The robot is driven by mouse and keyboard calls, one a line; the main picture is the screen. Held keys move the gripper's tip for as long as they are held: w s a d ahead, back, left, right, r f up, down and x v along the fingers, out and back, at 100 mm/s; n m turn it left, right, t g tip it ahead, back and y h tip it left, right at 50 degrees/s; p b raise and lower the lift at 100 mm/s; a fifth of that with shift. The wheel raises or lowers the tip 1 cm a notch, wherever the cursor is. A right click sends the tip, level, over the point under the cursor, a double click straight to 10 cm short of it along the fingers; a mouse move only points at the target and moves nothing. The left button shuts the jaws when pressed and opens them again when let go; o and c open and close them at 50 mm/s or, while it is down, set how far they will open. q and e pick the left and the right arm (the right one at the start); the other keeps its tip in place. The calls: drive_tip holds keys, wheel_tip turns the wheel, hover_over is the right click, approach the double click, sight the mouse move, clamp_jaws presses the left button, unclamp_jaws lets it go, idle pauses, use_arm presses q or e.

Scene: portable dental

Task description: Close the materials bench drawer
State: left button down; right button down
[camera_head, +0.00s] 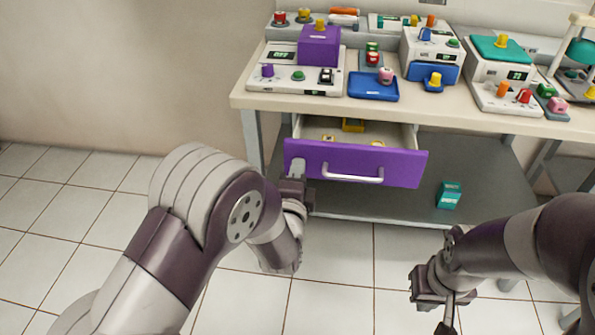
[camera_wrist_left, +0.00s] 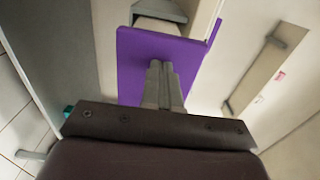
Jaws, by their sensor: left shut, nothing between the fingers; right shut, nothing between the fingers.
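The materials bench drawer has a purple front (camera_head: 405,168) with a pale bar handle (camera_head: 352,177). It stands pulled out below the bench top, with its inside and a few yellow items showing. My left gripper (camera_head: 297,168) is shut and empty at the left end of the drawer front, left of the handle. In the left wrist view its closed fingers (camera_wrist_left: 163,75) point at the purple panel (camera_wrist_left: 133,60); I cannot tell whether they touch it. My right gripper (camera_head: 447,318) is shut and empty, low at the right, away from the drawer.
The bench top (camera_head: 425,104) above carries several devices, a blue tray (camera_head: 373,91) and a purple box (camera_head: 319,46). A grey lower shelf (camera_head: 400,206) holds a teal box (camera_head: 449,195). The tiled floor at the left is clear.

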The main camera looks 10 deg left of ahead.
use_arm(q)
approach(305, 134)
drive_tip(key=w+r, duration=0.2)
drive_tip(key=w, duration=0.1)
drive_tip(key=w+r, duration=0.1)
drive_tip(key=r, duration=0.1)
drive_tip(key=shift+w+d, duration=0.15)
drive_tip(key=shift+d, duration=0.15)
drive_tip(key=shift+w, duration=0.2)
drive_tip(key=shift+r, duration=0.3)
